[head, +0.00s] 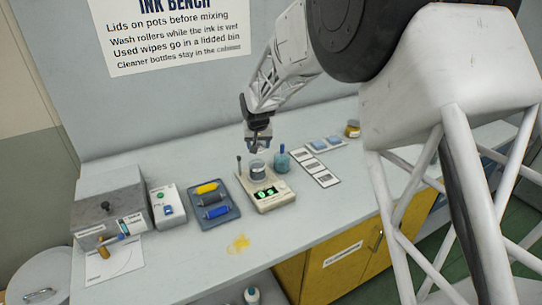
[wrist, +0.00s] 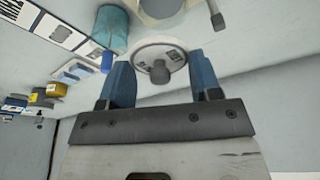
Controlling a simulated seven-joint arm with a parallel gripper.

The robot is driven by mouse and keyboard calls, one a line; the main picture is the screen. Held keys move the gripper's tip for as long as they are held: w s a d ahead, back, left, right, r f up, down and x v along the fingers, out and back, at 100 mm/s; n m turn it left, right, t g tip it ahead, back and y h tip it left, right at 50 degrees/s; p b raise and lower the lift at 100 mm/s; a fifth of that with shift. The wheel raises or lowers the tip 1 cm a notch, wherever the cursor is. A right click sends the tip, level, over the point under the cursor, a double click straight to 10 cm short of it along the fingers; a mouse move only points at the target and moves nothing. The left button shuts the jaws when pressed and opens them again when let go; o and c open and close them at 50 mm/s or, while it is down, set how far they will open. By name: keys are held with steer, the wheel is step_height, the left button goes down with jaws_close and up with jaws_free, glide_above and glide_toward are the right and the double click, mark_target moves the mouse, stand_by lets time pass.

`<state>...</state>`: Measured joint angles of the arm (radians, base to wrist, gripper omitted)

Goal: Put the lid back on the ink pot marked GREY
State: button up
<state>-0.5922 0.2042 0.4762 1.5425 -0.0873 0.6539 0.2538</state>
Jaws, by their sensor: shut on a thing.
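My gripper (head: 258,146) is above the scale in the head view, pointing down. In the wrist view its two blue fingers (wrist: 160,80) are shut on a round pale lid (wrist: 160,55) with a dark knob facing the camera. A grey pot (head: 257,168) stands on the scale (head: 272,194), just below the gripper and apart from it. Part of the pot shows at the top edge of the wrist view (wrist: 163,8). Its top looks uncovered and any marking on it is too small to read.
A teal bottle (head: 282,159) stands close right of the pot, and a dark upright stick (head: 239,164) close left. Swatch cards (head: 315,167) and an amber jar (head: 352,129) lie farther right. A blue tray (head: 200,213) of rollers is left. The front bench has a yellow stain (head: 238,243).

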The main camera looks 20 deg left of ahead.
steer(key=shift+w+a+r, duration=0.1)
steer(key=shift+a+r, duration=0.1)
steer(key=shift+a, duration=0.25)
steer(key=shift+f, duration=0.15)
steer(key=shift+f, duration=3.05)
steer(key=shift+f, duration=0.2)
stand_by(0.5)
steer(key=o, duration=1.2)
steer(key=shift+r, duration=0.1)
steer(key=shift+r, duration=3.45)
